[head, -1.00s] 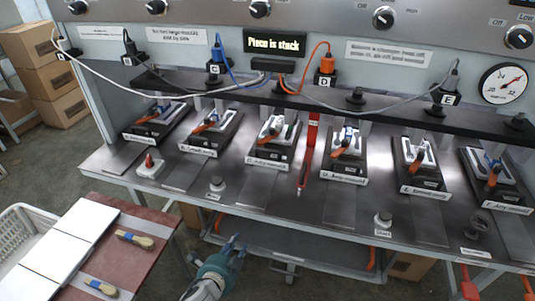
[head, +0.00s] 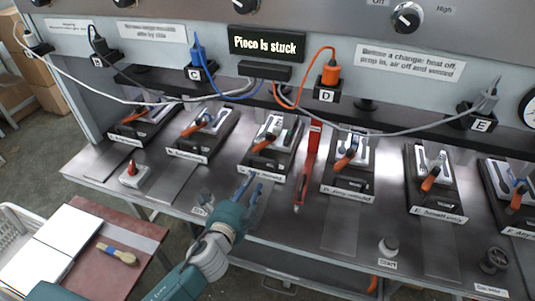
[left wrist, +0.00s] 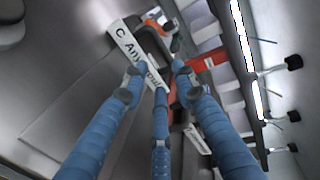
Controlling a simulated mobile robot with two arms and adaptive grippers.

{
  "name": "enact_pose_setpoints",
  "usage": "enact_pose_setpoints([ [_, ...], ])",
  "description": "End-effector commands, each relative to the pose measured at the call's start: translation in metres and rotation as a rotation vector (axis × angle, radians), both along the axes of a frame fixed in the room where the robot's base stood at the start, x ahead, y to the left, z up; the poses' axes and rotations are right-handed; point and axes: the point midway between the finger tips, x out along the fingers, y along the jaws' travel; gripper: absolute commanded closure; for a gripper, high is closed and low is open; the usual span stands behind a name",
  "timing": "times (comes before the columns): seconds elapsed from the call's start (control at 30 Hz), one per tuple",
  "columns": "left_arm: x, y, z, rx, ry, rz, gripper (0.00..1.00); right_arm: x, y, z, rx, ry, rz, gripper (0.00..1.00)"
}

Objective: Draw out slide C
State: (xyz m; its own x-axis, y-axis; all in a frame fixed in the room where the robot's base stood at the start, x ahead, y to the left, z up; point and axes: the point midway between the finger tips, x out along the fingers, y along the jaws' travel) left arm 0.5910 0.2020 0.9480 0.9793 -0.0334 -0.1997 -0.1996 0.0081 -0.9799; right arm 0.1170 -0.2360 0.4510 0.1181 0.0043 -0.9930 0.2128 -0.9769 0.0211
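Slide C (head: 272,148) is a dark block carrying a light metal mould and an orange-handled clamp. It sits on the press bench, third from the left, with a white label (head: 261,173) on its front edge. In the left wrist view the label (left wrist: 128,46) reads "C. Any…", its end hidden behind my fingers. My left gripper (head: 250,183), teal with blue fingers, is just in front of the label, over the bench's front. Its fingers (left wrist: 157,78) are apart with nothing seen between them; whether they touch the slide I cannot tell. My right gripper is out of view.
Slide B (head: 200,135) is to the left. Cables hang above. A sign (head: 265,43) reads "Piece is stuck". A round knob (head: 203,203) sits left of my gripper.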

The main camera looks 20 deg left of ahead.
Motion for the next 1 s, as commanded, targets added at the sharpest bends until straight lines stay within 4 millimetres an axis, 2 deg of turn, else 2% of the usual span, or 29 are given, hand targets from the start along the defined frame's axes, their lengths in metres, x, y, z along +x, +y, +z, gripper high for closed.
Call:
enact_pose_setpoints([
  [0.17,0.010,0.000,-0.001,-0.001,0.000,0.001,0.72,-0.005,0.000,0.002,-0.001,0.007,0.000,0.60],
  [0.4,0.053,-0.002,-0.009,-0.003,0.000,0.002,0.72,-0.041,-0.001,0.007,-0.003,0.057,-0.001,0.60],
  [0.5,0.071,-0.002,-0.014,-0.002,0.001,0.002,0.72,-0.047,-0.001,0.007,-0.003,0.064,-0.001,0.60],
  [0.6,0.086,-0.003,-0.017,-0.002,0.001,0.001,0.72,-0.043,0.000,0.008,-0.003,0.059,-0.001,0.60],
  [0.7,0.097,-0.004,-0.020,-0.002,0.000,0.000,0.72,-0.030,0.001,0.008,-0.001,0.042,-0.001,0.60],
  [0.83,0.104,-0.004,-0.022,-0.002,0.001,0.000,0.72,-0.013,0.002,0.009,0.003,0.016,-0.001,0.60],
  [1.0,0.106,-0.004,-0.022,-0.002,0.001,0.000,0.72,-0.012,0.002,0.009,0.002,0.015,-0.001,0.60],
])
